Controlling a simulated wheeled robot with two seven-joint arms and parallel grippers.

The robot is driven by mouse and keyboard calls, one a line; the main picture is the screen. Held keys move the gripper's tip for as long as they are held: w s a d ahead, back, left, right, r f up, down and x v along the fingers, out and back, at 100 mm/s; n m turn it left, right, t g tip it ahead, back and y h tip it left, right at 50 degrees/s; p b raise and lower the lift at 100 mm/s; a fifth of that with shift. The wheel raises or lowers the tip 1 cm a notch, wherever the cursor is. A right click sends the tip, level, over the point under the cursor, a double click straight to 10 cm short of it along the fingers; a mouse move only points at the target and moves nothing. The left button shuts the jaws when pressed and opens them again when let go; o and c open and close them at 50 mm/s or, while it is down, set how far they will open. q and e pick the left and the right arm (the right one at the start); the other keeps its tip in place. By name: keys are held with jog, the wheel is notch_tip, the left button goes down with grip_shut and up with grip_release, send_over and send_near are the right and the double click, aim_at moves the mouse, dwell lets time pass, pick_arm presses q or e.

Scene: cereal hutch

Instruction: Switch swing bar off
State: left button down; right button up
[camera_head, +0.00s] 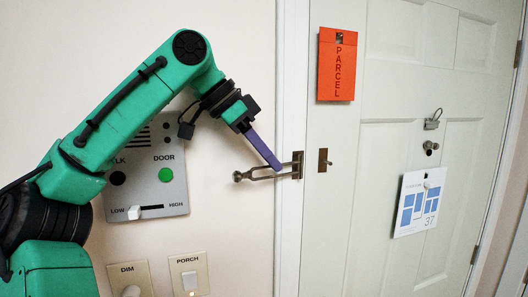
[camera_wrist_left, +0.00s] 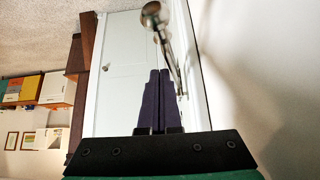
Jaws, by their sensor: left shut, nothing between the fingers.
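The swing bar (camera_head: 258,175) is a metal U-shaped bar with a round knob end, hinged to a plate on the door frame. In the head view it points left, out over the wall, away from the door. A small brass catch plate (camera_head: 323,160) is on the door (camera_head: 385,140). My left gripper (camera_head: 277,166) is shut and empty, its purple fingers pointing down-right, with the tips at or just in front of the bar near its hinge; I cannot tell if they touch. In the left wrist view the bar (camera_wrist_left: 168,50) passes close beside the fingers (camera_wrist_left: 156,85). My right gripper is not in view.
An intercom panel (camera_head: 180,196) with a green button and slider is on the wall behind my left arm. Switches marked DIM (camera_head: 128,270) and PORCH (camera_head: 190,260) are below it. An orange PARCEL tag (camera_head: 337,85) and a calendar card (camera_head: 420,200) hang on the door.

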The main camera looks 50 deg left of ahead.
pick_arm(q)
jog(key=v, duration=1.4)
jog(key=shift+s+r, duration=0.15)
jog(key=shift+r, duration=0.05)
jog(key=shift+a, duration=0.15)
